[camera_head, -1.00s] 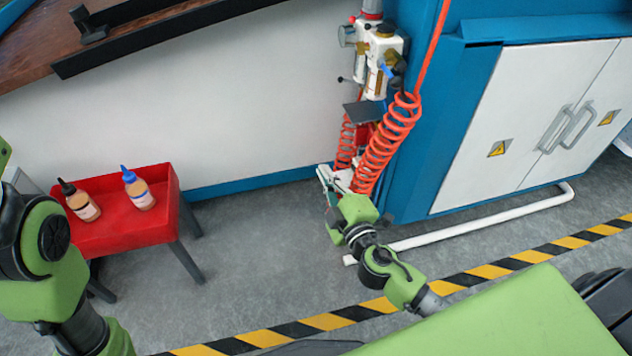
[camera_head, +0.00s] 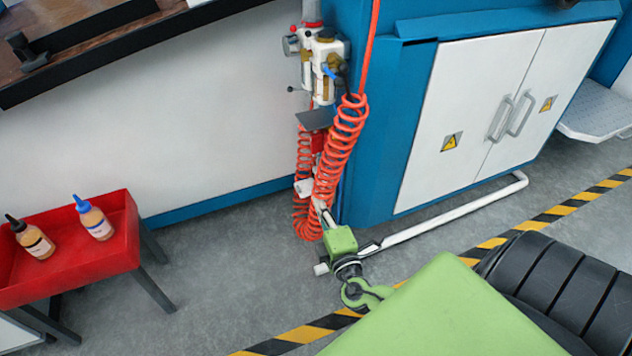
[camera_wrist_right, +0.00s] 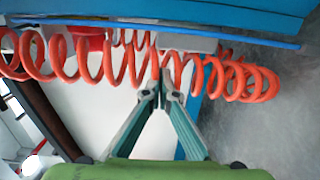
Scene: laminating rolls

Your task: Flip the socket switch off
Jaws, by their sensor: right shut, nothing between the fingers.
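No socket switch can be clearly made out; the coiled orange hose (camera_head: 341,150) covers much of the spot near my gripper. A small white block (camera_head: 304,187) shows beside the hose, and a red part (camera_head: 318,141) shows behind it. My right gripper (camera_head: 321,207) is at the lower end of the coils, pointing up. In the right wrist view its fingertips (camera_wrist_right: 164,80) meet with nothing between them, just below the hose coils (camera_wrist_right: 120,58). A pale box (camera_wrist_right: 187,41) is partly hidden behind those coils. My left gripper is out of view.
A blue cabinet (camera_head: 372,130) with white doors (camera_head: 470,110) stands right of the hose. A white pipe (camera_head: 450,212) lies along its foot. A red tray table (camera_head: 85,255) with two bottles stands at the left. Grey floor is open between.

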